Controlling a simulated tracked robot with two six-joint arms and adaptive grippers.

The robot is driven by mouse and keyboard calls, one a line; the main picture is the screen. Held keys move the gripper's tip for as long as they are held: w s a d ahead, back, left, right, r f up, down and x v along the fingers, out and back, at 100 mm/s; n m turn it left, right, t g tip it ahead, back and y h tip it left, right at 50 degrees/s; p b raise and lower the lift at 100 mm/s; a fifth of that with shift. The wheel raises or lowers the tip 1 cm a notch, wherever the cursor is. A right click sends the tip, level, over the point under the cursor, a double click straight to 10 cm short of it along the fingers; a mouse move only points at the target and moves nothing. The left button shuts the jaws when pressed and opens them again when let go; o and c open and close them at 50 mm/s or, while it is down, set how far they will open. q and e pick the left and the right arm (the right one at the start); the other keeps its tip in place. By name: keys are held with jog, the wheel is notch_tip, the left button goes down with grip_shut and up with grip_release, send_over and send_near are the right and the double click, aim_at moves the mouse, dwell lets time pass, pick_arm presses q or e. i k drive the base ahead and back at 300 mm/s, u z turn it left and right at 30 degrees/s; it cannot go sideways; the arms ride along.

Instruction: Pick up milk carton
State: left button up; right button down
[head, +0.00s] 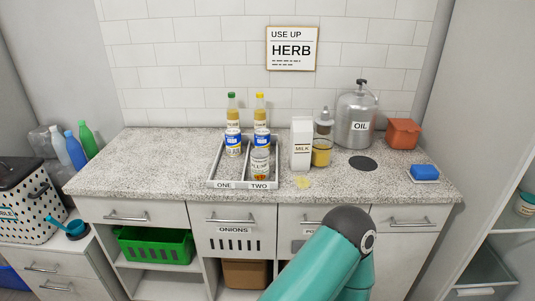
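The milk carton (301,143) is white and labelled MILK. It stands upright on the speckled counter (130,160), to the right of the divided tray and left of the metal oil can. A glass jar with yellow contents (322,152) stands close at its right. A teal link of one of my arms is in front of the drawers at the bottom of the head view. Neither of my grippers shows in this view.
A tray marked ONE and TWO (213,184) holds bottles, cans and a jar. The oil can (356,122), a terracotta box (403,134) and a blue sponge (425,172) stand to the right. A yellow patch (303,182) lies before the carton. The counter's left side is clear.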

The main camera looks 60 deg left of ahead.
aim_at(302, 132)
jog(key=u, duration=0.05)
jog(key=k, duration=0.65)
jog(key=u, duration=0.95)
jog(key=i, duration=1)
jog(key=u, duration=0.15)
